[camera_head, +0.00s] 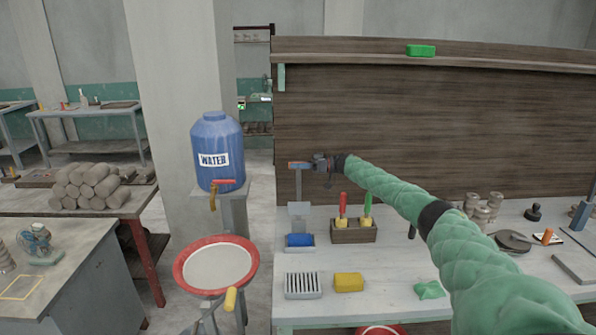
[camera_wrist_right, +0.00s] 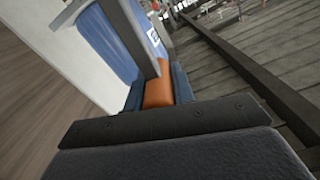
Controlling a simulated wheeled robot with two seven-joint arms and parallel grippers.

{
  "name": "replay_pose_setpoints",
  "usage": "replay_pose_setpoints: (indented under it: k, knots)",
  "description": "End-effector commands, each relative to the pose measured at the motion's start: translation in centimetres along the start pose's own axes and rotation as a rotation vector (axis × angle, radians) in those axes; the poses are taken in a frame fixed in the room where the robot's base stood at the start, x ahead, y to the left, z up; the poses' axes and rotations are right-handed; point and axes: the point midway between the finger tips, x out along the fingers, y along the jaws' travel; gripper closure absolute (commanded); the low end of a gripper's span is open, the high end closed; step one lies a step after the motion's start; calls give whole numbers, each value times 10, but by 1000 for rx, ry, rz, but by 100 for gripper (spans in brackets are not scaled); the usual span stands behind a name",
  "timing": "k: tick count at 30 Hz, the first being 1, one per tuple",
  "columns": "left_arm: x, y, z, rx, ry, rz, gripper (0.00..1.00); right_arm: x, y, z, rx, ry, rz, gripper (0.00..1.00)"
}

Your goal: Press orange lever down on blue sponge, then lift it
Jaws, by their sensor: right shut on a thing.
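The orange lever (camera_head: 299,164) sits at the top of a grey press stand (camera_head: 298,188) at the left end of the workbench. My right gripper (camera_head: 312,163) reaches in from the right and is shut on the lever. In the right wrist view the orange lever (camera_wrist_right: 158,90) lies between the two fingers. The blue sponge (camera_head: 299,240) lies in a tray at the foot of the stand, with a grey plate (camera_head: 299,209) above it. A gap seems to show between plate and sponge. My left gripper is not in view.
A wooden holder (camera_head: 354,232) with red and green-handled tools, a slotted grey tray (camera_head: 303,285), a yellow sponge (camera_head: 348,282) and a green piece (camera_head: 429,290) are on the bench. A blue water barrel (camera_head: 218,152) and a red-rimmed basin (camera_head: 215,266) stand left.

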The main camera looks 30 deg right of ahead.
Motion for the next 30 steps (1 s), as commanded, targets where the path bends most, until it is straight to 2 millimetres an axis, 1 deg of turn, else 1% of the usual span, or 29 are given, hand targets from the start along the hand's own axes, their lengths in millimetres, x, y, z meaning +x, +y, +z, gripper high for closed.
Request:
replay_pose_setpoints:
  k: [6,9,13,17,18,20,21,25,30]
  knots:
    - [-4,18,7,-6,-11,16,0,0,5,1,21,-1,1,100]
    - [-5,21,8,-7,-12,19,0,0,6,0,23,0,1,100]
    - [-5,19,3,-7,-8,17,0,0,6,-1,22,0,2,100]
    - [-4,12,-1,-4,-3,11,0,-1,6,-2,21,1,3,100]
    - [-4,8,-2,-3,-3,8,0,-1,6,-2,21,2,3,69]
    - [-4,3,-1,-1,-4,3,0,-1,6,-2,21,1,3,57]
    - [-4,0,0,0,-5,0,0,-1,6,-1,21,1,2,53]
    - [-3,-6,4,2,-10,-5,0,0,6,-1,21,1,1,53]
    - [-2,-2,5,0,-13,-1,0,-1,6,0,21,0,1,53]
